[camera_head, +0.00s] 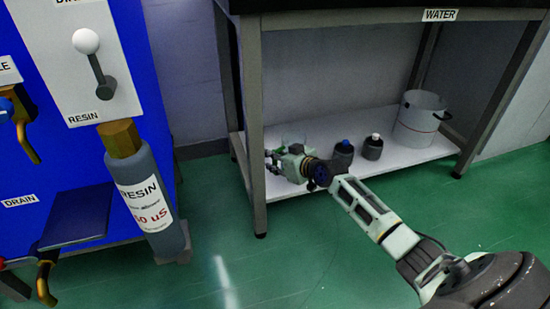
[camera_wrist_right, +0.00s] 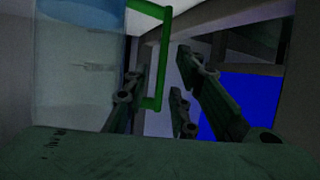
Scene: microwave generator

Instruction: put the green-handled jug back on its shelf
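The jug (camera_wrist_right: 75,75) is clear, with a green handle (camera_wrist_right: 163,60), and fills the left of the right wrist view. In the head view the jug (camera_head: 292,133) shows faintly on the lower white shelf, mostly behind my right gripper (camera_head: 273,160). In the right wrist view my right gripper (camera_wrist_right: 172,95) has its fingers apart. The upright bar of the green handle shows between them, with no clear contact on both sides. My left gripper is out of view.
On the lower shelf (camera_head: 385,175) stand a blue-capped bottle (camera_head: 343,153), a white-capped bottle (camera_head: 373,148) and a white bucket (camera_head: 420,120). A dark table leg (camera_head: 252,130) stands left of my gripper. A blue panel with a resin cylinder (camera_head: 150,195) is farther left.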

